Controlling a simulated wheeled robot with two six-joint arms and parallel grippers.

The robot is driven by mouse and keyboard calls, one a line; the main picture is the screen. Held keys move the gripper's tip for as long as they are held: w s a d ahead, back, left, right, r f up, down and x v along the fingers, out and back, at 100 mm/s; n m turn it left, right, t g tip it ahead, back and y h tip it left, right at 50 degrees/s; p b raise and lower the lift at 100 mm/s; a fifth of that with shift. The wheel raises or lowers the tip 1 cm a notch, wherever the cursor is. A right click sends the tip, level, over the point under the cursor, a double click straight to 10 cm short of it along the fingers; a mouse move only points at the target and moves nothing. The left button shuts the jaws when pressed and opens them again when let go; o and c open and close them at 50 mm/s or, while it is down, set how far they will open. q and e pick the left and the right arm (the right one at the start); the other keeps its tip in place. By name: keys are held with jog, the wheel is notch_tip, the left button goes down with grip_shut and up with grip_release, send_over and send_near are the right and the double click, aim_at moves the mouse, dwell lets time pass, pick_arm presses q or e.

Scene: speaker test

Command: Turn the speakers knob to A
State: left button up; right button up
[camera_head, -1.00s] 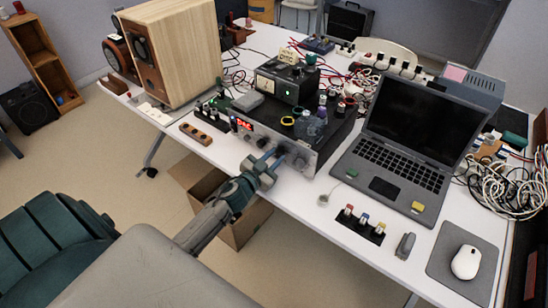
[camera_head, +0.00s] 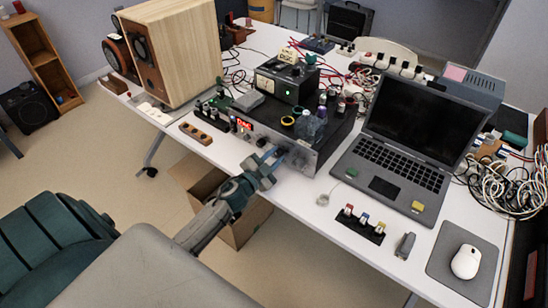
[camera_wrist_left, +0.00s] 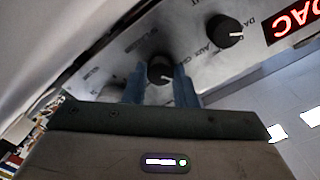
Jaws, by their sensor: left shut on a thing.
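The amplifier (camera_head: 262,135) is a dark box with a silver front panel and a red lit display, at the front edge of the table. My left gripper (camera_head: 276,157) reaches its front panel from below left. In the left wrist view, the blue fingers of my left gripper (camera_wrist_left: 160,82) are shut on a black knob (camera_wrist_left: 160,68), one finger at each side. Its pale pointer mark shows toward lower right in that view; the small print around it is too blurred to read fully. A second black knob (camera_wrist_left: 225,31) sits beside the red DAC display (camera_wrist_left: 292,20). My right gripper is not in view.
A laptop (camera_head: 405,145) stands right of the amplifier. A wooden speaker (camera_head: 175,50) stands at the left. A black meter box (camera_head: 290,85) and bottles stand on the amplifier. An open cardboard box (camera_head: 240,225) is on the floor below.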

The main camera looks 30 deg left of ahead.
pick_arm(q)
jog(key=shift+m, duration=1.5)
jog(key=o, duration=1)
